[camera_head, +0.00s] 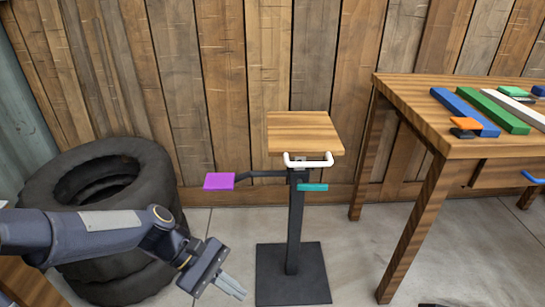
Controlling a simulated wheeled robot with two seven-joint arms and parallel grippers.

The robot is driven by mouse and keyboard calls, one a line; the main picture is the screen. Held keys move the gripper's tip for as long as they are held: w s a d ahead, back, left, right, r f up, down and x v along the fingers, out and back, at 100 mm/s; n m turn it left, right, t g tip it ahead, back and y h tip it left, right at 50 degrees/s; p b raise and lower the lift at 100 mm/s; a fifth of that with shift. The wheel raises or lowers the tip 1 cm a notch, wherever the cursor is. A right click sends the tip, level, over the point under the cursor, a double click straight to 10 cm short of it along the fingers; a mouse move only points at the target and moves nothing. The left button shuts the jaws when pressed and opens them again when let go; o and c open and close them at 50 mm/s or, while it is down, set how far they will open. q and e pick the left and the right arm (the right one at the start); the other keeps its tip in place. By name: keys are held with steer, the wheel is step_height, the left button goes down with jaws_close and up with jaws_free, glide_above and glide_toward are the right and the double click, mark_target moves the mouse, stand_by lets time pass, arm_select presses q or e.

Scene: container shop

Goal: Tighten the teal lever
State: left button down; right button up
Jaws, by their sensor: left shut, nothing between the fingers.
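The teal lever (312,187) is a short flat bar on the right side of a dark post, below a small wooden top (304,133). A white handle (308,161) sits just above it. A purple pad (219,181) sticks out to the left on a dark arm. My left gripper (231,288) is at the lower left, shut and empty, its fingers pointing down and right. It is apart from the lever, lower and to its left. My right gripper is not in view.
The stand's dark base plate (293,276) rests on the grey floor. Stacked black tires (105,200) stand at the left. A wooden table (420,94) with coloured bars stands at the right. A plank wall (240,60) closes off the back. Floor between stand and table is clear.

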arm_select(q)
steer(key=s+a+r+m+t+y, duration=0.3)
steer(key=s+a+m+t, duration=0.2)
steer(key=s+a, duration=0.1)
steer(key=s+a+r+m+t+y, duration=0.25)
steer(key=s+a+m+t, duration=0.2)
steer(key=a, duration=0.25)
step_height(320, 180, up, 34)
steer(key=p, duration=3.4)
steer(key=shift+s+d+g+p, duration=0.15)
steer(key=shift+s+g+p, duration=0.15)
steer(key=shift+g+p, duration=0.05)
